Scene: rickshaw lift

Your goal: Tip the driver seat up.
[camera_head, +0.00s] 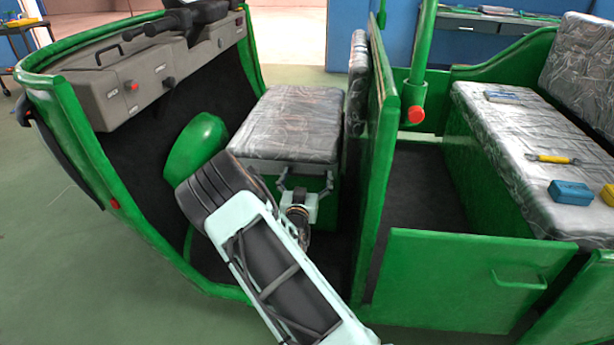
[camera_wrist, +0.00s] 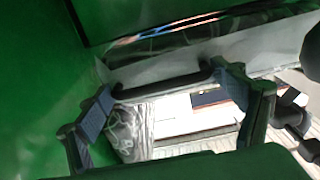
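The driver seat (camera_head: 290,122) is a grey cushion under shiny clear wrap, lying flat on its green base in the middle of the head view. My gripper (camera_head: 306,182) is at the near side of this base, just below the cushion edge. In the wrist view my gripper's two fingers (camera_wrist: 172,100) stand wide apart, with blue-grey pads. A dark bar, like a handle (camera_wrist: 165,83), runs between them. I cannot tell whether the fingers touch it. My arm hides part of the seat base and the floor before it.
A green partition (camera_head: 378,170) stands right of the seat, with the seat back against it. A rounded green hump (camera_head: 195,147) and the grey dashboard (camera_head: 150,75) are to the left. The rear bench (camera_head: 530,150) holds tools and small boxes. A low green door (camera_head: 460,280) is at right.

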